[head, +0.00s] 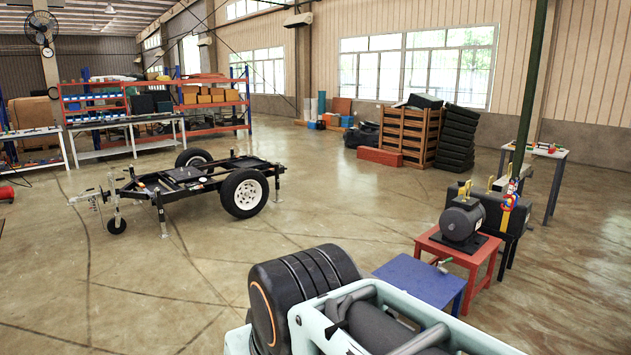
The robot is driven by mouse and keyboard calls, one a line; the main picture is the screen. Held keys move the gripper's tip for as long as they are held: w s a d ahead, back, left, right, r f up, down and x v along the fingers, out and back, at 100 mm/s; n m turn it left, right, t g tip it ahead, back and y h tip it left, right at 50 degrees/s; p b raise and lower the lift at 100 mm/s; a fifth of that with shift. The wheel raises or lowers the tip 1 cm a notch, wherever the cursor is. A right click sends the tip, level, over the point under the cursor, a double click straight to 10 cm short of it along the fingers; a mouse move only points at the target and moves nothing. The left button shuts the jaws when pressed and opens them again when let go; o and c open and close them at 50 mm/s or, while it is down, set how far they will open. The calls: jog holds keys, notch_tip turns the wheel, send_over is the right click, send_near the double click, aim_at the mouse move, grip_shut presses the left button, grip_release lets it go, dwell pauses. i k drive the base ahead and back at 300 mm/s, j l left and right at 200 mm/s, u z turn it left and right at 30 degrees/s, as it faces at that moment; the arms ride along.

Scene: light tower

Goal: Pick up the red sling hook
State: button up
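A small red piece that looks like the red sling hook (513,187) is at the right, at the lower part of a dark green upright post (530,90). Yellow and blue parts are bunched close around it, and its exact shape is too small to tell. It is above and behind a dark grey motor (463,220) on a red stand (460,256). Part of my own arm fills the bottom middle of the head view. My gripper is not in view.
A low blue table (410,276) stands left of the red stand. A black trailer frame (195,180) stands at the left middle. A white-topped table (545,152) with small items is behind the post. The floor between the trailer and blue table is clear.

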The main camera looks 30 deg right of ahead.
aim_at(511, 187)
jog(key=z, duration=2.15)
